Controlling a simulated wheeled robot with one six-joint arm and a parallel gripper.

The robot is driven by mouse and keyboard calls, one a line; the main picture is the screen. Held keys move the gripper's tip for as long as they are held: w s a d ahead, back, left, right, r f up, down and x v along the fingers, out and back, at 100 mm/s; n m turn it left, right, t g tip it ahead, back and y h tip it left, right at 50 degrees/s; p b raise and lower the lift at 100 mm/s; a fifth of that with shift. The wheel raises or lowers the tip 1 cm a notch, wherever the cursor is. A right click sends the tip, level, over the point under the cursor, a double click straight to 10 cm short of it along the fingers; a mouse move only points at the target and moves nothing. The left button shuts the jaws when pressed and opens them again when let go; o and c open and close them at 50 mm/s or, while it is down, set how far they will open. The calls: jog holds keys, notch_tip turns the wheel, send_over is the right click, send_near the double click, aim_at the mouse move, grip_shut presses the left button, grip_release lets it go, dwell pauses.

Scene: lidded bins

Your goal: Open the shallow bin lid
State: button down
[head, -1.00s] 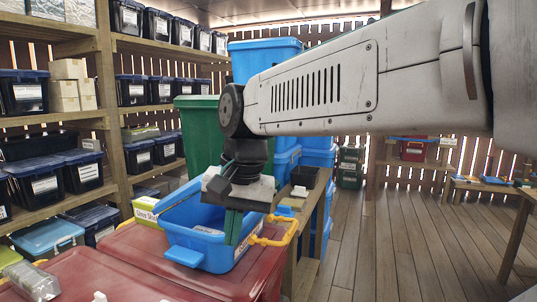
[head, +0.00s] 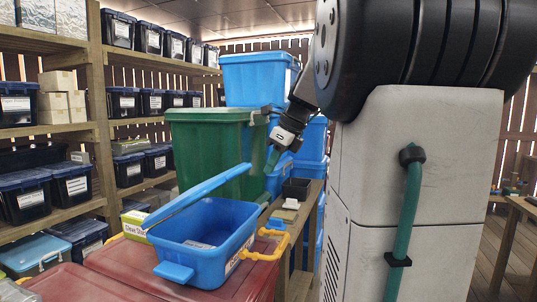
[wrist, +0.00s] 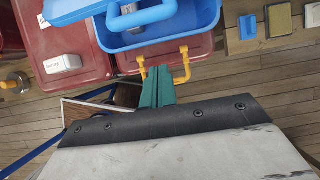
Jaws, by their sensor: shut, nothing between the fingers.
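The shallow blue bin (head: 205,238) sits on a dark red lidded bin (head: 125,265), and its inside shows from above. Its blue lid (head: 196,197) is raised at a slant above the bin's far left side, seen nearly edge-on. In the wrist view, the blue bin (wrist: 190,30) is at the top. My gripper (head: 272,158) is behind and to the right of the bin, above its rim height, apart from lid and bin. Its green fingers (wrist: 158,88) are together and empty in the wrist view.
A yellow handle (head: 268,245) sticks out at the bin's right side. A tall green bin (head: 215,150) and stacked blue bins (head: 258,78) stand behind. A wooden bench (head: 305,200) with a small black tray (head: 296,188) lies to the right. Shelves line the left.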

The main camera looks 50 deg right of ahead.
jog(key=shift+w+a+f, duration=0.25)
jog(key=shift+w+a, duration=0.05)
jog(key=shift+w, duration=0.5)
jog(key=shift+w+a+f, duration=0.2)
jog(key=shift+w+a, duration=0.05)
jog(key=shift+w, duration=0.5)
jog(key=shift+w+a+f, duration=0.25)
jog(key=shift+w+a, duration=0.05)
jog(key=shift+w, duration=0.5)
jog(key=shift+r, duration=0.1)
